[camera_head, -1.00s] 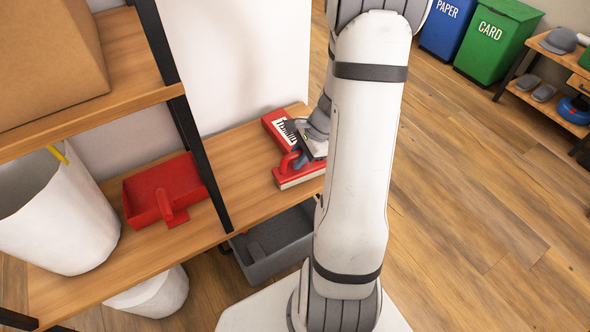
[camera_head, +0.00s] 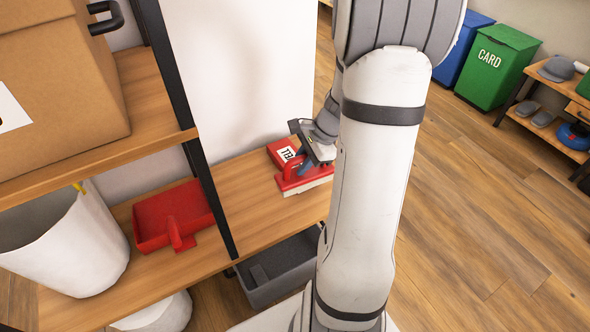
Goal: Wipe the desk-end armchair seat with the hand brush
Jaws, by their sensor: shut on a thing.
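The hand brush (camera_head: 304,182) has a red back and handle and pale bristles. It is at the right end of the wooden shelf, in front of a red box with a white label (camera_head: 284,152). My gripper (camera_head: 300,162) is over the brush and shut on its handle, though the fingertips are small and partly hidden. I cannot tell whether the bristles touch the shelf. The armchair is not in view.
A red dustpan (camera_head: 178,215) and a white bin (camera_head: 75,245) stand left on the shelf (camera_head: 245,205). A black post (camera_head: 215,205) rises between dustpan and brush. A cardboard box (camera_head: 60,95) sits above. Open floor (camera_head: 480,210) lies right.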

